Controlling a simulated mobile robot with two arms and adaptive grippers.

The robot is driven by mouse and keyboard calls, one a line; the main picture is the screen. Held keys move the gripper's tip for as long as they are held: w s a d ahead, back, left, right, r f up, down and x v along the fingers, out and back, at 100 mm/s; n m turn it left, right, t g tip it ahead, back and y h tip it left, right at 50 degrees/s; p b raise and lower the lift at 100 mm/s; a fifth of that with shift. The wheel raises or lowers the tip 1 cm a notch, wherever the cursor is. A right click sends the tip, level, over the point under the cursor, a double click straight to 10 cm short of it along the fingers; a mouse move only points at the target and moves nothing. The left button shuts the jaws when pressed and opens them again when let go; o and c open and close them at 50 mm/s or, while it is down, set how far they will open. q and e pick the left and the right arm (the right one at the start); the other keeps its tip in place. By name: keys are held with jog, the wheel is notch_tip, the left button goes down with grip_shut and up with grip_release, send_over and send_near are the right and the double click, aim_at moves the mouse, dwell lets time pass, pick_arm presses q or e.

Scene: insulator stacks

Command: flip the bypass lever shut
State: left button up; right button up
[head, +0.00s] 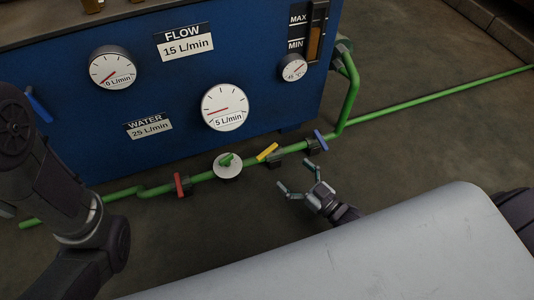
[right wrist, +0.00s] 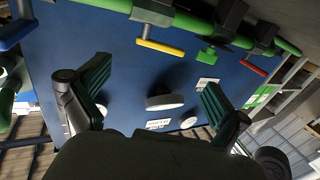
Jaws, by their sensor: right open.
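Several coloured levers sit along the green pipe (head: 200,178) low in front of the blue cabinet: a red lever (head: 179,185), a green lever (head: 226,159) on a white disc, a yellow lever (head: 267,152) and a blue lever (head: 321,140). None shows a readable bypass label. My right gripper (head: 297,177) is open and empty, just in front of the pipe below the yellow and blue levers. In the right wrist view, the yellow lever (right wrist: 160,47) lies above and between the open fingers, apart from them; the blue lever (right wrist: 14,34) is at the left edge. My left gripper is out of view.
The blue cabinet (head: 150,85) carries dials and labels, FLOW 15 L/min and WATER 25 L/min. Another blue handle (head: 38,104) is at its left, near my left arm. The pipe bends up at the cabinet's right side. Open floor (head: 430,145) lies to the right.

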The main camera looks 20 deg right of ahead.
aim_at(269, 153)
jog(key=b+x, duration=0.5)
jog(key=x, duration=0.4)
jog(key=shift+w+a+f, duration=0.15)
jog(key=shift+w+f, duration=0.05)
jog(key=shift+w, duration=0.15)
jog(key=shift+w+a+r, duration=0.15)
jog(key=shift+w+a, duration=0.1)
jog(key=shift+w, duration=0.25)
